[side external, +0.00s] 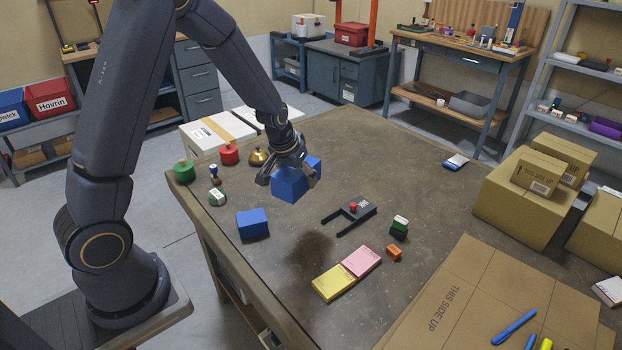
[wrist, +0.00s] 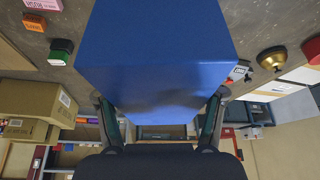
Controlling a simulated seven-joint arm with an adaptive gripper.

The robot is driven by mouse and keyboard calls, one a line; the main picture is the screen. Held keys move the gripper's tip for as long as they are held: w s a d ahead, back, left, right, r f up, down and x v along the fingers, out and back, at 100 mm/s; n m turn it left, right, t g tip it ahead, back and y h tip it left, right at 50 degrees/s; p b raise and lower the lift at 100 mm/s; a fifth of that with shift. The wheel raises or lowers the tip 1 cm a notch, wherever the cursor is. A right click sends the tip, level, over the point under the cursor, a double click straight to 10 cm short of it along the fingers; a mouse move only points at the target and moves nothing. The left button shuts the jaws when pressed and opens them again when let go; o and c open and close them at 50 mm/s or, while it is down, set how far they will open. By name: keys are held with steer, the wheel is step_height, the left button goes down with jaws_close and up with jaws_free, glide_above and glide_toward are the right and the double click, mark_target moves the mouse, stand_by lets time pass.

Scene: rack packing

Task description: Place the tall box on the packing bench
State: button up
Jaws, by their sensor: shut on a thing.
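My gripper (side external: 288,170) is shut on a blue box (side external: 289,186), which it holds above the packing bench (side external: 300,140). In the wrist view the same blue box (wrist: 155,50) fills the upper middle, with one finger of my gripper (wrist: 160,118) on each side of it. A dark shadow lies on the bench below and in front of it. More blue shows behind the right finger in the side view; I cannot tell whether it is the same box. A second, lower blue box (side external: 253,223) stands on the bench to the left, apart from my gripper.
Around lie a black forked item (side external: 352,213), pink (side external: 361,261) and yellow (side external: 333,283) pads, an orange block (side external: 394,253) and a green stamp (side external: 399,228). Red (side external: 229,154) and green (side external: 184,172) weights stand at the far left. Cartons (side external: 530,200) and flat cardboard (side external: 450,300) cover the right.

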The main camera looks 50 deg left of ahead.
steer(key=s+a+f+n, duration=0.1)
steer(key=a+f+n, duration=0.2)
steer(key=a, duration=0.7)
steer(key=n+g+y, duration=0.1)
steer(key=n+y, duration=0.1)
glide_above(246, 201)
steer(key=d, duration=0.2)
step_height(246, 201, down, 4)
steer(key=f, duration=0.1)
steer(key=shift+n, duration=0.3)
steer(key=f, duration=0.5)
steer(key=s+a+f, duration=0.1)
steer(key=f, duration=0.1)
steer(key=shift+f, duration=0.3)
steer(key=shift+f, duration=0.2)
steer(key=o, duration=1.4)
steer(key=shift+r, duration=0.1)
